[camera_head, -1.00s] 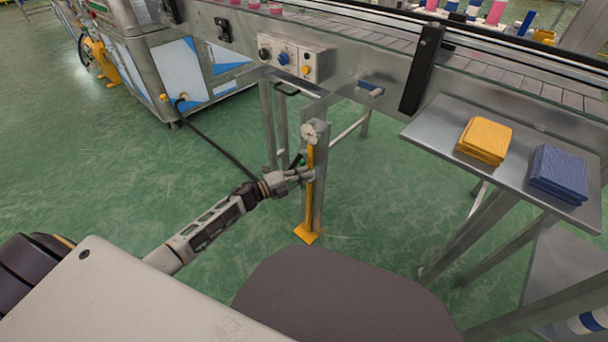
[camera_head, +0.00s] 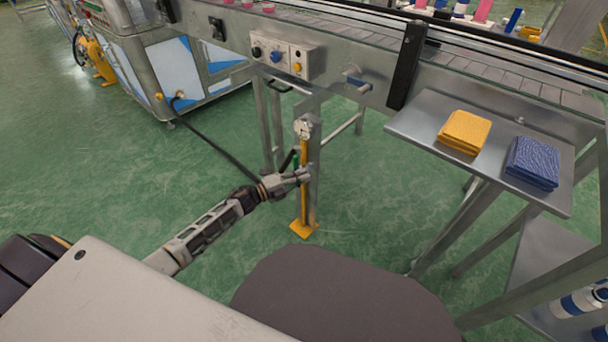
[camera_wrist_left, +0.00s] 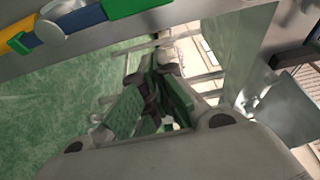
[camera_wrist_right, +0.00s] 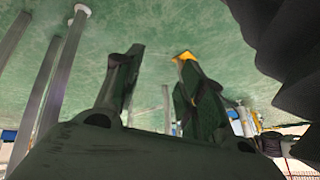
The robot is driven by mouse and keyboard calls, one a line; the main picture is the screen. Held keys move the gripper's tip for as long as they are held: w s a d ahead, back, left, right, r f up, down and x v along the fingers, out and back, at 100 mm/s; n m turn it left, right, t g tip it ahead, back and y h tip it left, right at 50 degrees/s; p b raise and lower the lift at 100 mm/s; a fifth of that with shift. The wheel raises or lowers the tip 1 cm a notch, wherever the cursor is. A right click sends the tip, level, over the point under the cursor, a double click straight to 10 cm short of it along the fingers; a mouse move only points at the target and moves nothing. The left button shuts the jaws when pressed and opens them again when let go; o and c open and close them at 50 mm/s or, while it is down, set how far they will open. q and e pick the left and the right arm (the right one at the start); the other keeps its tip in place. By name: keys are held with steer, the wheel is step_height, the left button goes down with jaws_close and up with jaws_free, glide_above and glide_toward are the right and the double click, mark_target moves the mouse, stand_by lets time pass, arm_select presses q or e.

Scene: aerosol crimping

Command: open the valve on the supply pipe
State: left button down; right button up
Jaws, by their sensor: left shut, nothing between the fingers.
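The yellow supply pipe (camera_head: 305,205) stands upright along a grey post, with a round gauge (camera_head: 303,127) at its top. A small green valve handle (camera_head: 296,160) shows beside the pipe, just above my left gripper (camera_head: 303,176). That gripper is shut and empty at the pipe; I cannot tell whether it touches the valve. In the left wrist view, the green handle (camera_wrist_left: 138,7) and a blue part (camera_wrist_left: 82,24) lie along the top edge, beyond the shut fingers (camera_wrist_left: 160,75). My right gripper (camera_wrist_right: 155,60) is open and empty in its wrist view; it is outside the head view.
A dark hose (camera_head: 215,147) runs from the machine at left towards the pipe. The conveyor frame (camera_head: 370,65) with a control box (camera_head: 283,57) is above. A metal shelf (camera_head: 405,127) at right holds yellow (camera_head: 465,131) and blue (camera_head: 533,161) cloths. Green floor is open at left.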

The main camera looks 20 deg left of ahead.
arm_select(q)
steer(key=p+v, duration=0.2)
steer(key=v, duration=0.6)
steer(key=shift+s+r, duration=0.15)
steer(key=shift+s, duration=0.05)
arm_select(e)
steer(key=shift+n+g+h, duration=0.3)
steer(key=shift+g, duration=0.2)
steer(key=r, duration=0.2)
steer(key=d+r, duration=0.1)
steer(key=r, duration=0.2)
steer(key=shift+s+d, duration=0.1)
steer(key=shift+s, duration=0.1)
arm_select(q)
steer(key=shift+a, duration=0.1)
arm_select(e)
steer(key=shift+w, duration=0.1)
